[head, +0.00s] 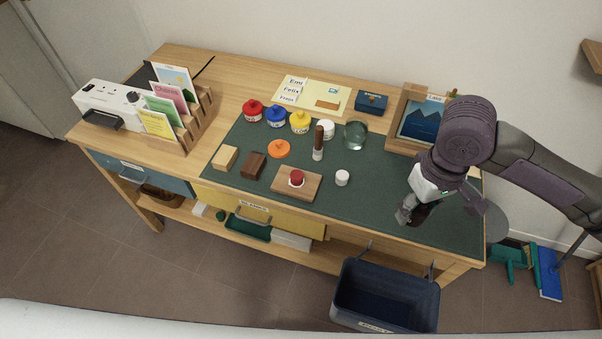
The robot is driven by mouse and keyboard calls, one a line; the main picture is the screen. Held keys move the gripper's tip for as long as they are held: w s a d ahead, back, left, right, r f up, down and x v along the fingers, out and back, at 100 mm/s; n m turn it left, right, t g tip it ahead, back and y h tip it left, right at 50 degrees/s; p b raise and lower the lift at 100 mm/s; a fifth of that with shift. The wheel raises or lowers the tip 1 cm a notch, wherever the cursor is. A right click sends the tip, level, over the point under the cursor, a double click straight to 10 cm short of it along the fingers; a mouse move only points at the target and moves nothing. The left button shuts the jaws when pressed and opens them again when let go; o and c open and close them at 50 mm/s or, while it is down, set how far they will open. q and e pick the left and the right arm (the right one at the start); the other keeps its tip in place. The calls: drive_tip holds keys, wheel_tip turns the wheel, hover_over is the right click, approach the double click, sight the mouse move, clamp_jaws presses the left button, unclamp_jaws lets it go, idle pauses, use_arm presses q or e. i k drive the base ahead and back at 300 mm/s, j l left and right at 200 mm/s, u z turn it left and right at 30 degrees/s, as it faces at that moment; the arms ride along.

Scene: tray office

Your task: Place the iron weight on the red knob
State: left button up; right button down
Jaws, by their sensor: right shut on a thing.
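The red knob (297,176) sits on a pale base on a small wooden board (283,191), near the front middle of the green mat. My right gripper (416,213) is above the right part of the mat, well to the right of the knob and apart from it. It is shut on a dark object, apparently the iron weight (424,212), which is mostly hidden by the fingers. I cannot tell whether the weight touches the mat. My left gripper is not in view.
Between gripper and knob stands a small white pot (342,178). Behind are a dark-handled tool (318,144), an orange lid (279,149), a glass (355,135) and colored jars (275,116). A blue bin (385,295) hangs at the front.

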sight(296, 174)
drive_tip(key=i+l+u, duration=0.15)
drive_tip(key=l, duration=0.25)
drive_tip(key=l+u, duration=0.15)
drive_tip(key=l, duration=0.2)
drive_tip(key=u, duration=0.9)
